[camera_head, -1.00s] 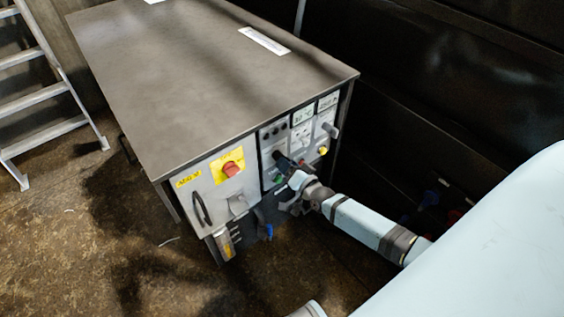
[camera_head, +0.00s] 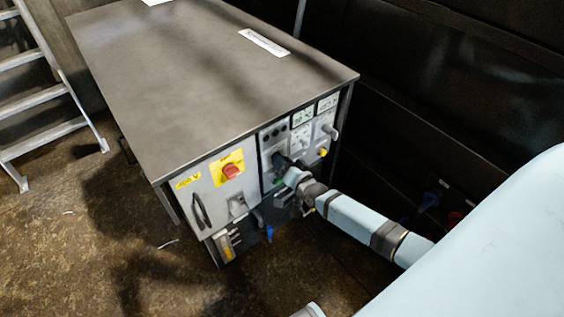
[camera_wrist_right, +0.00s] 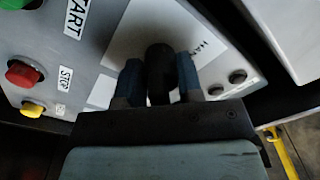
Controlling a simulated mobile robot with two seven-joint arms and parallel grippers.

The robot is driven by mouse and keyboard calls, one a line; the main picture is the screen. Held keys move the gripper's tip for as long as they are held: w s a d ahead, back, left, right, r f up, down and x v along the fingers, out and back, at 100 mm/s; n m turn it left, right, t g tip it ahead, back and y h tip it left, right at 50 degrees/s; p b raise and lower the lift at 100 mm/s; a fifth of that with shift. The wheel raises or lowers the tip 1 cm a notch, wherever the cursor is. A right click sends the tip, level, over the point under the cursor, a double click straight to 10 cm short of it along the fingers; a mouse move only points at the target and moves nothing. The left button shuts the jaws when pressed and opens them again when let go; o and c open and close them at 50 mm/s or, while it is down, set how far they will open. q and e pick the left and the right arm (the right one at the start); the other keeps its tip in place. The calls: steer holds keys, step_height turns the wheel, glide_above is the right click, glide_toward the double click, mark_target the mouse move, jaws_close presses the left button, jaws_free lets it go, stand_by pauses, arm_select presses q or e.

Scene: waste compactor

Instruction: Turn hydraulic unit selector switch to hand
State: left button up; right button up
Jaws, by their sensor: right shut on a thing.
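The hydraulic unit (camera_head: 213,200) is a grey cabinet with a control panel on its front. My right gripper (camera_head: 280,160) is at the middle of that panel, and its arm hides part of the front. In the right wrist view, the black selector switch knob (camera_wrist_right: 159,72) sits between the two dark blue fingers of my right gripper (camera_wrist_right: 159,84), which is shut on it. A white label plate (camera_wrist_right: 122,45) lies behind the knob, with partly readable lettering on its right side that looks like "HAND". My left gripper is not in view.
The right wrist view shows a red button (camera_wrist_right: 22,74) marked STOP, a yellow button (camera_wrist_right: 32,109) and part of a green button (camera_wrist_right: 14,3). A red rotary switch (camera_head: 231,170) on yellow is left on the panel. A ladder (camera_head: 45,95) stands at far left.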

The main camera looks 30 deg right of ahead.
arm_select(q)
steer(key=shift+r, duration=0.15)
arm_select(e)
steer(key=n+p, duration=0.1)
steer(key=n, duration=0.2)
steer(key=shift+r+p, duration=0.1)
steer(key=shift+p, duration=0.3)
steer(key=n+p, duration=0.1)
steer(key=n, duration=0.2)
steer(key=n+p, duration=0.1)
steer(key=n, duration=0.1)
steer(key=shift+n, duration=0.3)
steer(key=n, duration=0.3)
steer(key=shift+n+p, duration=0.3)
steer(key=shift+n, duration=0.1)
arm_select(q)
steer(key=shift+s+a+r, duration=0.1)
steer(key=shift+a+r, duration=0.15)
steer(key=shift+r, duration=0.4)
arm_select(e)
steer(key=n, duration=0.5)
steer(key=shift+d, duration=0.1)
